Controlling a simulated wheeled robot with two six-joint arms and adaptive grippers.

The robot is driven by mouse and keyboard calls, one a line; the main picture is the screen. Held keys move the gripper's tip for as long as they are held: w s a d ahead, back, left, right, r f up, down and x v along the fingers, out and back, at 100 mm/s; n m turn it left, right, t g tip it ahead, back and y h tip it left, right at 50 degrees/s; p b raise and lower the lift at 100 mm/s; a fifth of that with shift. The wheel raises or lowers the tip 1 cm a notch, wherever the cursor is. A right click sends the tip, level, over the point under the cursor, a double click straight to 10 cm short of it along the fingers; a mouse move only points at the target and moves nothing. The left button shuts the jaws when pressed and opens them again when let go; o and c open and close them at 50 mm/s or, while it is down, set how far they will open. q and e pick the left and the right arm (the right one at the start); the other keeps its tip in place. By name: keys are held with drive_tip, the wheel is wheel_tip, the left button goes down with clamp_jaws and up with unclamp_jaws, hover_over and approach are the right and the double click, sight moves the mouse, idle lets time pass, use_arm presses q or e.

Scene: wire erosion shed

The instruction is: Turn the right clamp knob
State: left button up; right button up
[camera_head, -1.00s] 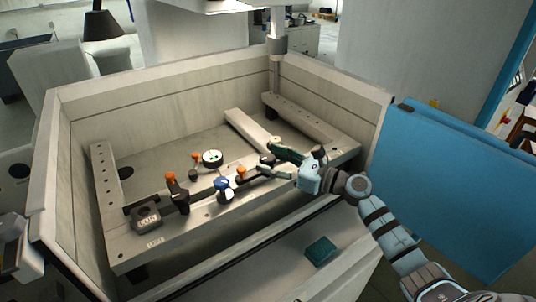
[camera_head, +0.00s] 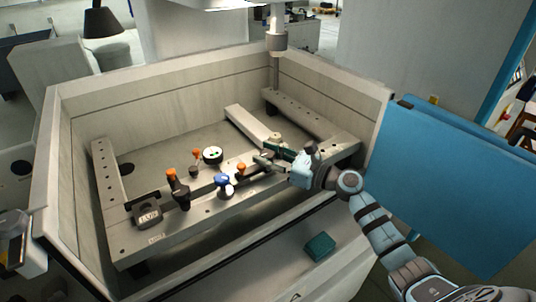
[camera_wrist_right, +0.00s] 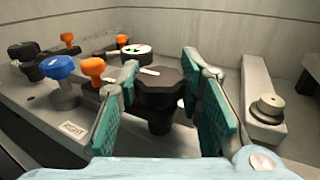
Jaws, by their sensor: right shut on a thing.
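The right clamp knob (camera_wrist_right: 158,90) is black and lobed, with a white mark on top, in the middle of the right wrist view. My right gripper (camera_wrist_right: 163,100) has a teal-padded finger on each side of it and is shut on it. In the head view my right gripper (camera_head: 272,157) reaches in from the right over the front rail, and its fingers largely hide the knob. A label plate (camera_wrist_right: 73,130) lies on the rail to the left of the knob in the wrist view.
A blue knob (camera_head: 222,181), an orange-topped handle (camera_head: 241,168) and a round white dial (camera_head: 212,155) stand to the left of my gripper. Tank walls (camera_head: 170,82) surround the rails. A teal block (camera_head: 320,246) lies on the front ledge.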

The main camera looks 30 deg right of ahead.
sight(267, 153)
drive_tip(key=m+t+h+p, duration=0.1)
drive_tip(key=m+h+p, duration=0.1)
drive_tip(key=h+p, duration=0.1)
drive_tip(key=m+t+h+p, duration=0.1)
drive_tip(key=m+h+p, duration=0.1)
drive_tip(key=h+p, duration=0.1)
drive_tip(key=m+t+h+p, duration=0.1)
drive_tip(key=m+h+p, duration=0.1)
drive_tip(key=h+p, duration=0.1)
drive_tip(key=shift+a+r+m+h+p, duration=0.1)
drive_tip(key=shift+r+m+h+p, duration=0.2)
drive_tip(key=shift+p, duration=0.6)
drive_tip(key=m+h, duration=0.2)
drive_tip(key=h, duration=0.1)
drive_tip(key=shift+f+h+p, duration=0.2)
drive_tip(key=shift+h+p, duration=0.1)
drive_tip(key=shift+p, duration=0.1)
drive_tip(key=shift+f+m+g+h, duration=0.1)
drive_tip(key=shift+m+g+h, duration=0.4)
drive_tip(key=shift+m+h, duration=0.8)
drive_tip(key=shift+h, duration=0.3)
drive_tip(key=o, duration=1.2)
drive_tip(key=shift+c, duration=0.2)
wheel_tip(267, 153, up, 10)
